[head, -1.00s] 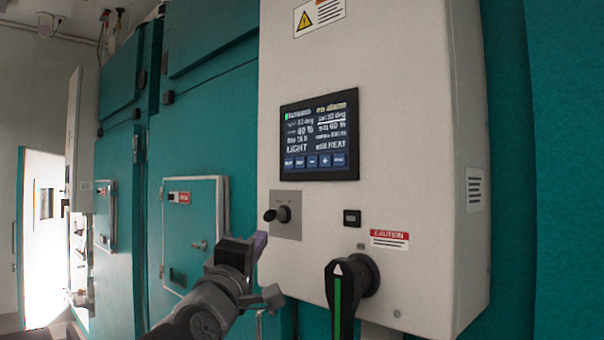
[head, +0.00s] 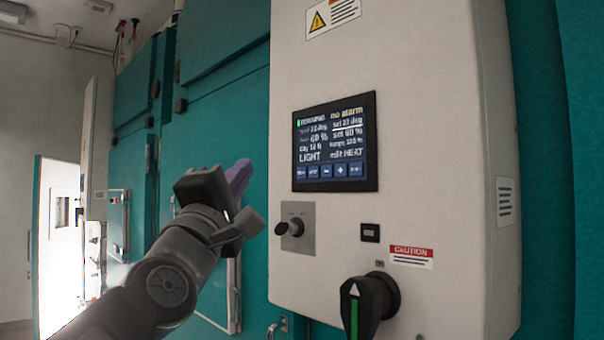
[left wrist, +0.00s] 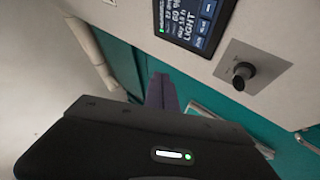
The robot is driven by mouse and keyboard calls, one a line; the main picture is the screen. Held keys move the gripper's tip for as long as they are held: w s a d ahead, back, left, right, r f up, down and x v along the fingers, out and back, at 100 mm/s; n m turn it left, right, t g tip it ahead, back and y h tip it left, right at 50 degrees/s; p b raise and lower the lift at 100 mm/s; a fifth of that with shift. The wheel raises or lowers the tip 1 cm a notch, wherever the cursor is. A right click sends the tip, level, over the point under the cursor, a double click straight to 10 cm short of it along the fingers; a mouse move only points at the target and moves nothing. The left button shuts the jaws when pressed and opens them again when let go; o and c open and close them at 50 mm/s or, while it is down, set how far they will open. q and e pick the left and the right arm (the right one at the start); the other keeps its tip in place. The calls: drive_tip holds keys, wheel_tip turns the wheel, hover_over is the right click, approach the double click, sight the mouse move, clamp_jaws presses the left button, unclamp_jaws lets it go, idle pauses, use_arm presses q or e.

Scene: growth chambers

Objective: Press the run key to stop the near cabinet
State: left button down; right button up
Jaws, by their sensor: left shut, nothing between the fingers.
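The near cabinet's control box (head: 420,230) is light grey and fills the right of the head view. Its dark touch screen (head: 336,142) reads "RUNNING", "no alarm" and "LIGHT", with a row of blue keys (head: 327,171) along the bottom; the run key's label is too small to read surely. The screen also shows in part in the left wrist view (left wrist: 192,22). My left gripper (head: 238,176) is shut and empty, left of the screen and apart from it. Its fingers also show in the left wrist view (left wrist: 162,92). My right gripper is not in view.
Below the screen are a black knob switch (head: 290,227) on a metal plate, a small black module (head: 370,233) and a large rotary handle (head: 365,302) with a green stripe. Teal cabinet doors (head: 215,120) stand behind my left arm. The space before the screen is clear.

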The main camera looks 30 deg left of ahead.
sight(302, 173)
use_arm(q)
drive_tip(key=w+d+p, duration=0.2)
drive_tip(key=w+p, duration=0.1)
drive_tip(key=w, duration=0.5)
drive_tip(key=shift+w+d, duration=0.15)
drive_tip(key=shift+d, duration=0.1)
drive_tip(key=shift+w, duration=0.15)
idle(1.8)
drive_tip(key=shift+w+d, duration=0.15)
drive_tip(key=shift+w, duration=0.15)
drive_tip(key=shift+w, duration=0.25)
idle(0.6)
idle(0.4)
drive_tip(key=shift+s, duration=0.7)
